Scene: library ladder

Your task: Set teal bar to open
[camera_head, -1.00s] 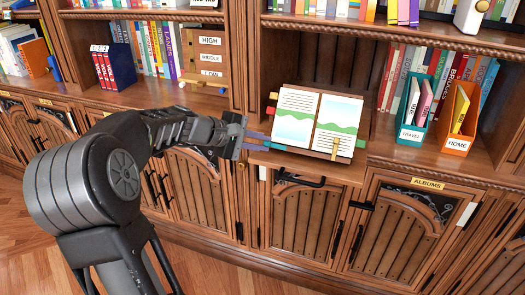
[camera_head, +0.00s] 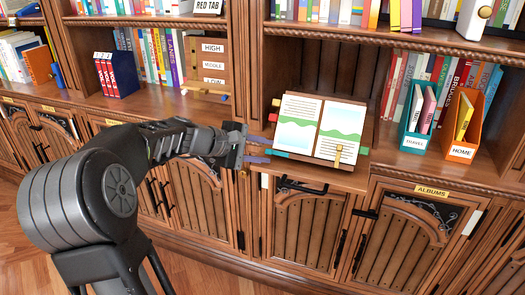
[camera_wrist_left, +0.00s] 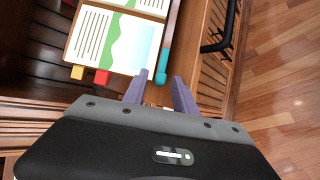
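A teal bar (camera_head: 281,154) sits at the lower left edge of the stand with an open picture book (camera_head: 318,128). It also shows in the left wrist view (camera_wrist_left: 161,66) as a short upright strip beside the book's page. My left gripper (camera_head: 262,149) is at the left of the stand with its fingers pointing at the bar. In the wrist view its two purple fingers (camera_wrist_left: 158,82) are apart, and the bar's near end lies between or just beyond their tips. I cannot tell whether they touch it. My right gripper is out of view.
Red (camera_head: 272,117) and yellow (camera_head: 277,102) tabs stick out at the stand's left side. A yellow piece (camera_head: 338,155) lies over the right page. A dark handle (camera_head: 300,186) is below the stand. Teal (camera_head: 414,135) and orange (camera_head: 462,145) file holders stand to the right.

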